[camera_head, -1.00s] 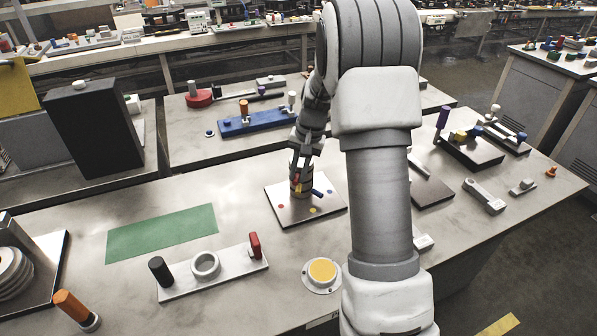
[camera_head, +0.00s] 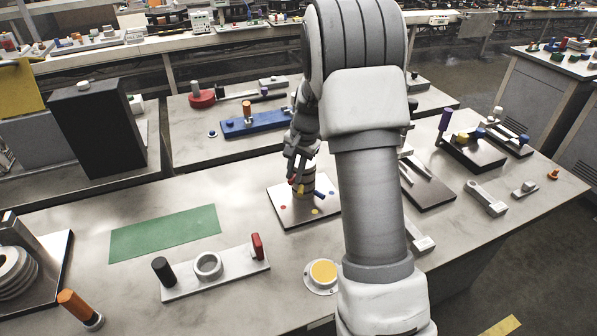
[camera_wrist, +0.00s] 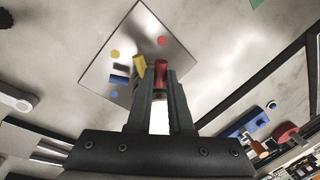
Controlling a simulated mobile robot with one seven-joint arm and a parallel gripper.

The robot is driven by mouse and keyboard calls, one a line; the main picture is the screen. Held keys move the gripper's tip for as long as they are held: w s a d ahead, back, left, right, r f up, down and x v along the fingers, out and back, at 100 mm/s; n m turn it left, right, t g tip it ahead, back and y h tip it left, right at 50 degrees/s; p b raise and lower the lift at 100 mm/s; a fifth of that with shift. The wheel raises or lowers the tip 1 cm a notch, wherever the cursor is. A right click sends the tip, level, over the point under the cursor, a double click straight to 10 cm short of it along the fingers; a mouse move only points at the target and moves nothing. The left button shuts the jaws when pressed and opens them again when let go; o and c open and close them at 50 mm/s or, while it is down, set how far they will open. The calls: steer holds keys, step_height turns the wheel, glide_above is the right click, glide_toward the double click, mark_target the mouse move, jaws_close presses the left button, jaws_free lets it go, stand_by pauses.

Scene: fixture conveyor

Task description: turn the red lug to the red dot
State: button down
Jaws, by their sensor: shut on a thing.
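My gripper (camera_wrist: 160,78) is shut on the red lug (camera_wrist: 161,70), with a finger on each side. The red lug (camera_head: 291,182) also shows at the hub's left in the head view. The red dot (camera_wrist: 162,41) lies on the plate just beyond the lug's outer end in the wrist view, with a gap between. The yellow lug (camera_wrist: 139,65) is beside the left finger. The blue lug (camera_head: 320,193) sticks out to the right. My fingers partly hide the hub.
The plate also has a yellow dot (camera_wrist: 115,54) and a blue dot (camera_wrist: 114,94). A fixture with a ring and red tab (camera_head: 220,277), a green mat (camera_head: 165,234) and a yellow-topped disc (camera_head: 323,272) stand nearby. A dark fixture (camera_head: 430,187) is to the right.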

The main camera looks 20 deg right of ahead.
steer(key=shift+w+a+r+m+p, duration=0.1)
steer(key=shift+w+a+m+p, duration=0.2)
steer(key=shift+m, duration=0.35)
steer(key=shift+w+a+m+p, duration=0.15)
steer(key=shift+w+m, duration=0.2)
steer(key=shift+m, duration=0.3)
steer(key=shift+h, duration=0.3)
steer(key=c, duration=0.8)
jaws_free()
steer(key=s+r, duration=0.1)
steer(key=r, duration=0.4)
steer(key=s+d+r, duration=0.1)
steer(key=r, duration=0.5)
steer(key=s+r+p, duration=0.1)
steer(key=r, duration=0.5)
steer(key=shift+s+d, duration=0.1)
steer(key=shift+d, duration=0.15)
